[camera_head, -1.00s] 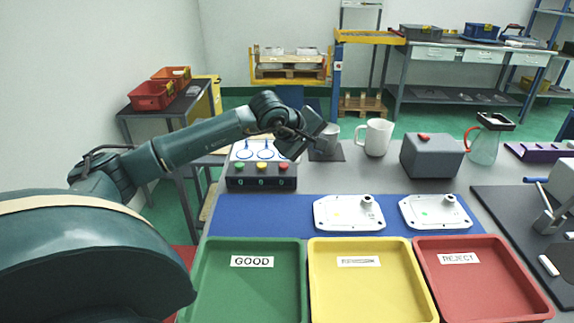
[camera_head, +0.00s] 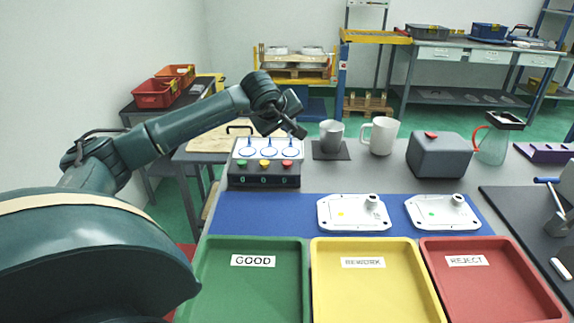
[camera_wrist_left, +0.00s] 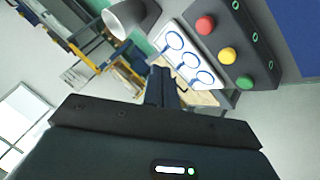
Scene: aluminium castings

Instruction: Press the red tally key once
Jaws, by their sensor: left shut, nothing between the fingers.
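The red tally key (camera_head: 287,163) is the right-hand one of three keys on a dark tally box (camera_head: 264,178). Yellow and green keys sit left of it, and small green digits on the front look like zeros. In the left wrist view the red key (camera_wrist_left: 205,24) shows at upper right, at the far end of the row. My left gripper (camera_head: 300,131) is shut and empty. It appears above and behind the red key, apart from it. Its closed fingers (camera_wrist_left: 161,88) also show in the left wrist view. My right gripper is not in view.
A white sheet with blue rings (camera_head: 268,148) lies behind the box. A grey cup (camera_head: 331,133) and a white mug (camera_head: 381,136) stand to the right. Two castings (camera_head: 353,213) lie on the blue mat, with green, yellow and red trays (camera_head: 312,290) in front.

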